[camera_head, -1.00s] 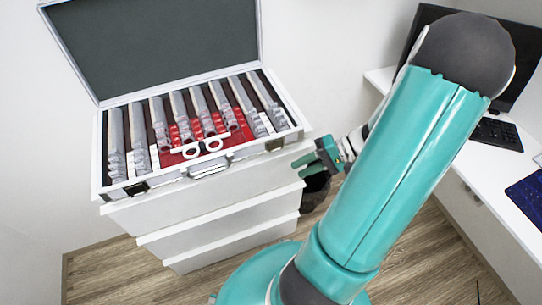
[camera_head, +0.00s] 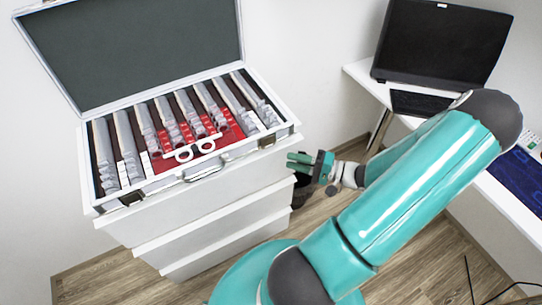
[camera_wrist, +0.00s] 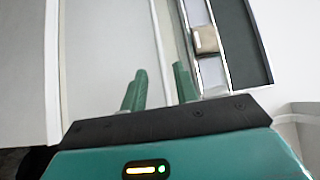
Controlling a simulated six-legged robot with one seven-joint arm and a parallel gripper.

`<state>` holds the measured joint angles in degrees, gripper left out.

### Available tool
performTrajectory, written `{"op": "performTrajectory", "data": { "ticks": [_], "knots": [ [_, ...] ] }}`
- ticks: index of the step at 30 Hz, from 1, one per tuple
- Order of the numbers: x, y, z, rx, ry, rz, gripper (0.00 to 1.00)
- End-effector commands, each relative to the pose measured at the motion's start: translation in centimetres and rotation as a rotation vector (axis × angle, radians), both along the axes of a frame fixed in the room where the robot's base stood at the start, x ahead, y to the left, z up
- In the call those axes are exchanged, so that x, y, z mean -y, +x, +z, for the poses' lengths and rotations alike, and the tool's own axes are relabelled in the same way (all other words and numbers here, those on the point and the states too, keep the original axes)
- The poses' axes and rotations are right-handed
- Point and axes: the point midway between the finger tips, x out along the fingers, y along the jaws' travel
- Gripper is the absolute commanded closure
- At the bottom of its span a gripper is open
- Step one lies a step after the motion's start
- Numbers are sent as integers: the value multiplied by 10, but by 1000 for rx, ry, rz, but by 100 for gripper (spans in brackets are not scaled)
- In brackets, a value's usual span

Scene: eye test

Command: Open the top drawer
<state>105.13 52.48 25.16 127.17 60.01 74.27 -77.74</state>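The white cabinet has stacked drawers, with the top drawer (camera_head: 200,204) directly under the open case. It looks closed, and its front also shows as a pale panel in the wrist view (camera_wrist: 108,55). My gripper (camera_head: 291,162) is at the right end of the cabinet, its fingers pointing left toward the top drawer's right end. In the wrist view the two green fingers (camera_wrist: 160,84) are apart with nothing between them. They point at the panel edge near the case. I cannot tell whether they touch the drawer.
An open lens case (camera_head: 195,185) with red and grey lens rows stands on the cabinet; its latch (camera_wrist: 205,40) is close by. A dark bin (camera_head: 303,190) is on the floor behind my gripper. A white desk (camera_head: 362,84) with a monitor (camera_head: 442,42) is at right.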

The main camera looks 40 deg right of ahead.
Motion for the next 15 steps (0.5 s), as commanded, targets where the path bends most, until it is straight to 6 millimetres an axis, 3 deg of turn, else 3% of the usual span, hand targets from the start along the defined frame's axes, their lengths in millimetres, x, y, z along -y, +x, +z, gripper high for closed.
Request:
{"op": "performTrajectory", "data": {
  "ticks": [9,15],
  "knots": [
    [-31,53,0,0,1,3,70],
    [-38,66,0,-1,0,1,70]
  ]
}}
